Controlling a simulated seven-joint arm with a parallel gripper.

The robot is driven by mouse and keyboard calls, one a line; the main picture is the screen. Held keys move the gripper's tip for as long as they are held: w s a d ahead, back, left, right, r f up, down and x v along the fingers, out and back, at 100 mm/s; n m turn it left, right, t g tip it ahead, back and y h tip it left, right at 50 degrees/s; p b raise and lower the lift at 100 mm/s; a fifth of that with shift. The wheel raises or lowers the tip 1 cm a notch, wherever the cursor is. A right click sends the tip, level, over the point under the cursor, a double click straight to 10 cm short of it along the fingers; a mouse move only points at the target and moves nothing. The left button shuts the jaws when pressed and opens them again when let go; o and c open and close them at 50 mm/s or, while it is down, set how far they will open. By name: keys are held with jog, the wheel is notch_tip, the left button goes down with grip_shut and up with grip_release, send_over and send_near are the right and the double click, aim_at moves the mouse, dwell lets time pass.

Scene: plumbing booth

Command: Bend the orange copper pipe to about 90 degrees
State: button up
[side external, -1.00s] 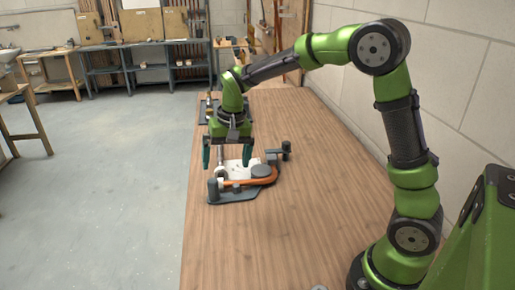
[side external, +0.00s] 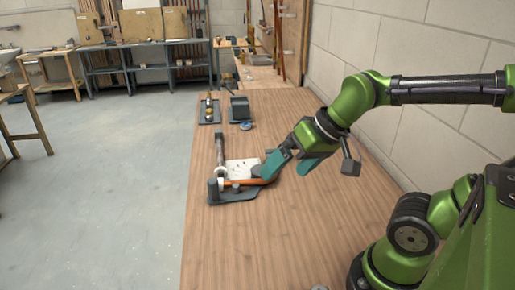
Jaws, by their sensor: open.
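The orange copper pipe (side external: 240,182) lies along the front of a dark grey bender (side external: 236,195) on the wooden bench. Its left end is near an upright post, and it runs right toward the round former (side external: 258,171). The pipe's right part is hidden behind my gripper, so I cannot tell its bend angle. A grey bar (side external: 218,147) extends toward the back from the bender's left side. My gripper (side external: 286,174) is at the bender's right side, tilted down and left. Its teal fingers are apart. The left finger overlaps the former's right edge in the picture; contact is unclear.
A white plate (side external: 238,164) lies behind the pipe. Farther back are a tray with brass fittings (side external: 210,112), a dark box (side external: 239,110) and a small blue item (side external: 247,126). The bench (side external: 270,245) is clear in front. A block wall borders the right.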

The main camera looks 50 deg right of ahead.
jog(key=w+d+f+m+g, duration=0.1)
jog(key=w+f+g, duration=0.3)
jog(key=w, duration=0.9)
jog(key=m+g+h, duration=0.2)
jog(key=m, duration=0.2)
send_over(212, 180)
notch_tip(212, 180, down, 8)
jog(key=shift+r, duration=0.25)
jog(key=shift+m, duration=0.3)
jog(key=shift+s+f, duration=0.1)
jog(key=shift+f, duration=3.8)
jog(key=c, duration=1.1)
